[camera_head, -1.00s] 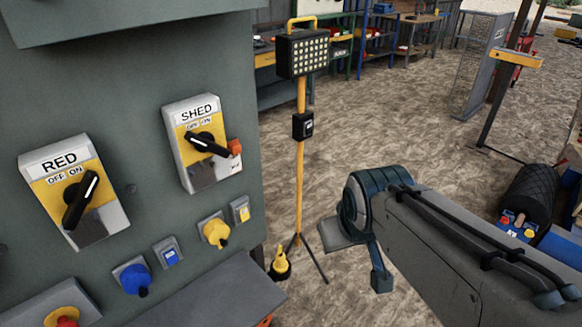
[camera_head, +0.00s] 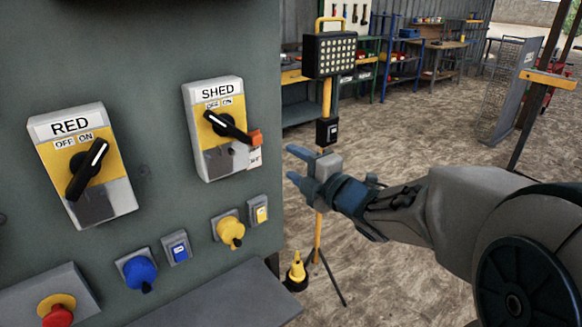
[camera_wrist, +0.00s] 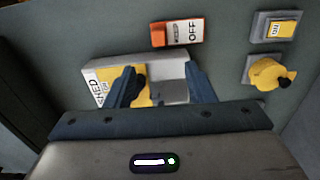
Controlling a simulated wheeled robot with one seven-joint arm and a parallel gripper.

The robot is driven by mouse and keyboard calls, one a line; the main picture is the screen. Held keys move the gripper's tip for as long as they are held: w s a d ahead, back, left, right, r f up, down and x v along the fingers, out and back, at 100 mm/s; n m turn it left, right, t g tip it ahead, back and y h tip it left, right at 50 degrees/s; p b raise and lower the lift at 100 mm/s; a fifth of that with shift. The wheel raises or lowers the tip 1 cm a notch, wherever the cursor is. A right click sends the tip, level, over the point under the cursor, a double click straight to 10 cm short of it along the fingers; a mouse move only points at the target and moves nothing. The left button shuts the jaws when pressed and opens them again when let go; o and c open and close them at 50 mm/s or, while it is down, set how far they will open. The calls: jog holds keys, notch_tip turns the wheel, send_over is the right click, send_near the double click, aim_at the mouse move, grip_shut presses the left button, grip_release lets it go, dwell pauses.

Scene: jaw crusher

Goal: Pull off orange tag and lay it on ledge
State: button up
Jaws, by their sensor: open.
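The orange tag (camera_head: 255,138) sits at the right edge of the SHED switch (camera_head: 205,160), by the tip of its black handle. A pale label hangs below its orange part. In the wrist view the tag (camera_wrist: 178,33) lies beyond the fingertips, at the upper middle, with "OFF" printed on it. My gripper (camera_head: 298,165) is open and empty, to the right of the tag and apart from it, pointing left towards the panel. In the wrist view my gripper (camera_wrist: 160,78) has its fingers spread across the switch box. The grey ledge (camera_head: 215,302) juts out below the panel's controls.
The RED switch (camera_head: 85,165) is at left. A blue knob (camera_head: 138,273), a yellow knob (camera_head: 230,231) and a red button (camera_head: 57,315) stick out below the switches. A yellow lamp stand (camera_head: 326,100) stands behind my gripper. The visible ledge top is clear.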

aim_at(255, 142)
jog(key=shift+n+y, duration=0.3)
jog(key=p+x, duration=0.1)
jog(key=x, duration=0.6)
jog(key=p+x, duration=0.2)
jog(key=x, duration=0.5)
jog(key=shift+s+a+f, duration=0.1)
jog(key=shift+s+a, duration=0.15)
jog(key=c, duration=1.1)
jog(key=shift+o, duration=0.2)
jog(key=shift+b+v, duration=1.05)
jog(key=shift+v, duration=1.55)
